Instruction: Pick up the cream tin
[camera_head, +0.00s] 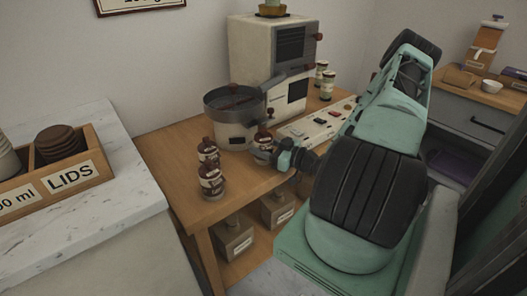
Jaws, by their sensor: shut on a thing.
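My gripper (266,151) is over the wooden table, at the left end of my green arm. It is shut on a small dark brown bottle (262,138) with a pale label. My fingers hide its lower part, and I cannot tell whether it is clear of the table. Two pale tins with green bands, one tin (321,70) behind another tin (327,86), stand at the back right of the table, beside the cream-coloured machine. They are apart from my gripper.
Several similar bottles (210,180) stand at the table's (180,160) front left. A round metal pot (235,120) and the machine (262,55) stand behind my gripper. A panel with buttons (308,122) lies to its right. A lids box (85,172) sits on the marble counter.

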